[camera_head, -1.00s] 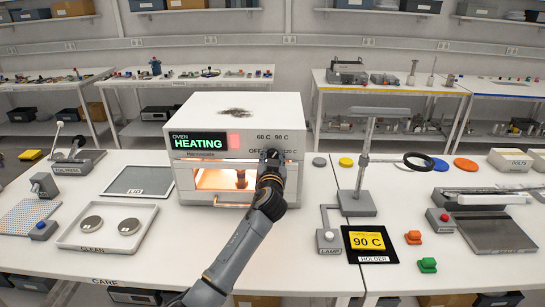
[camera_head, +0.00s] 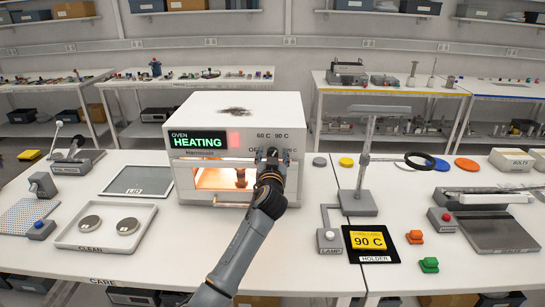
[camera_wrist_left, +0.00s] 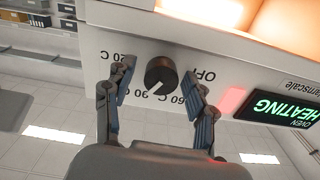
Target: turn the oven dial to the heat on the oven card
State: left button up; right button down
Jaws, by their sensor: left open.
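The white oven (camera_head: 185,108) stands at the middle of the bench, its lit display (camera_head: 197,141) reading HEATING. The black oven dial (camera_wrist_left: 161,74) shows in the left wrist view, which is upside down. Its white mark points down-left there, towards the 90 label, partly covered by a finger. My left gripper (camera_head: 270,158) is open at the oven front. In the left wrist view its fingers (camera_wrist_left: 160,88) stand on either side of the dial, apparently apart from it. The gripper hides the dial in the head view. The yellow oven card (camera_head: 368,240) reads 90 C in its black holder. My right gripper is out of view.
Bare bench shows in front of the oven.

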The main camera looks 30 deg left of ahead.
pick_arm(q)
jog(key=v, duration=1.2)
jog(key=shift+f, duration=0.1)
